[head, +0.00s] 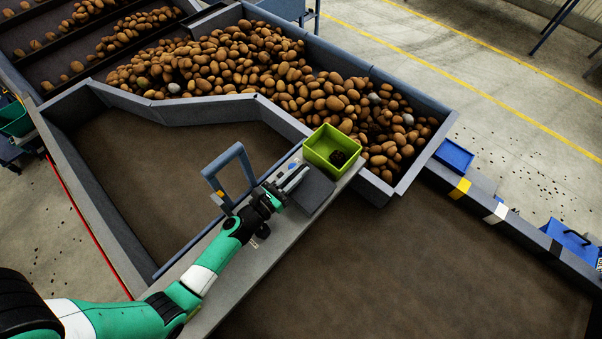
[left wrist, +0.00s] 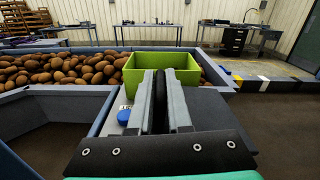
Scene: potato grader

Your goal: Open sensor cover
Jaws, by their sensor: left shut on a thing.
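The sensor cover (head: 313,190) looks like a dark grey flat panel on the grey ledge, just right of my left gripper. It also shows right of the fingers in the left wrist view (left wrist: 215,108). My left gripper (head: 295,178) is low over the ledge, its fingers close together and shut on a thin dark part that seems to belong to the cover. The fingers (left wrist: 161,85) mostly hide the held part, so its shape and the cover's tilt cannot be told. My right gripper is not in view.
A green bin (head: 325,150) with a dark lump inside stands just beyond the gripper. A blue-grey upright frame (head: 228,172) rises left of the wrist. A blue knob (left wrist: 124,115) sits left of the fingers. Potatoes (head: 270,75) fill the trough behind. The brown bed (head: 170,165) is empty.

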